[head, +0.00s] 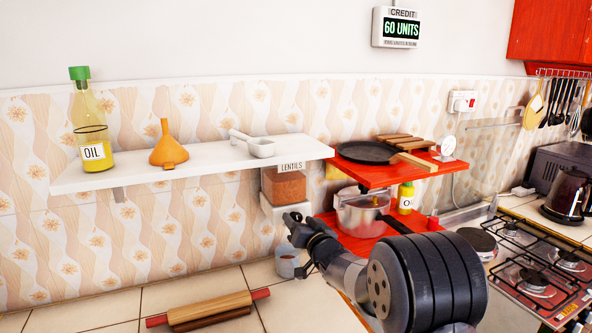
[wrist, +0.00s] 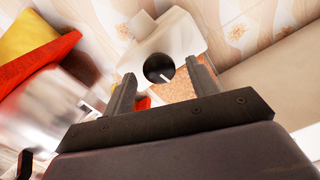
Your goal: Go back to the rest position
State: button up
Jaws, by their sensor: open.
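My gripper (head: 296,219) is open and empty in the middle of the head view, in front of the tiled wall. It is just below the lentils dispenser (head: 284,187) under the white shelf, and left of the metal pot. In the wrist view the two fingers of my gripper (wrist: 163,75) stand apart.
The white shelf (head: 215,163) holds an oil bottle (head: 92,130), an orange funnel (head: 168,148) and a white scoop (head: 255,145). A pan (head: 365,152) lies on the red shelf (head: 440,172). Below are the metal pot (head: 358,215), a mug (head: 288,265) and a rolling pin (head: 205,308). The hob (head: 530,275) is right.

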jog(key=n+b, duration=0.1)
jog(key=n, duration=0.3)
jog(key=shift+b, duration=0.35)
jog(key=shift+v, duration=1.1)
jog(key=shift+s, duration=0.1)
